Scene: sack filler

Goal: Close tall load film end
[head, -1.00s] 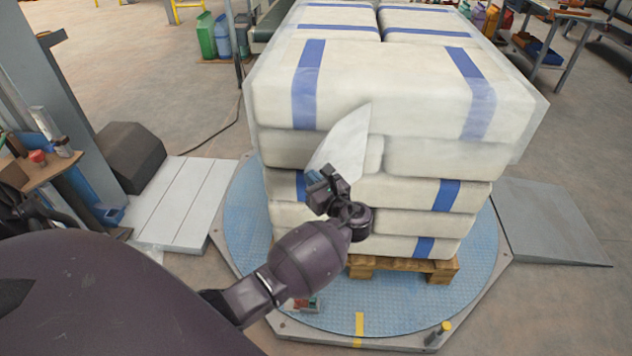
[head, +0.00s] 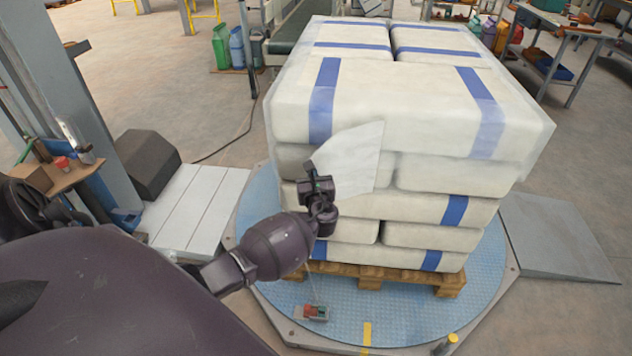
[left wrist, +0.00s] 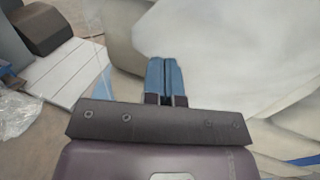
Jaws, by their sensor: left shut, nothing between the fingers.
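The tall load (head: 420,110) is a stack of cream sacks with blue bands on a wooden pallet (head: 370,278). Clear film wraps its upper part. The film end (head: 352,158) is a pale, loose flap on the front face, standing out beside my left gripper (head: 312,172). The gripper is shut, with its fingers at the flap's left edge in the head view. In the left wrist view its blue fingers (left wrist: 165,78) are together with nothing between them, in front of pale surfaces. I cannot tell whether they touch the film. My right gripper is not in view.
The pallet stands on a round blue turntable (head: 262,240). A small red-and-grey device (head: 316,312) lies on it near the front. Ramps flank it at left (head: 200,205) and right (head: 555,235). A mast and a small wooden shelf (head: 75,175) stand at far left.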

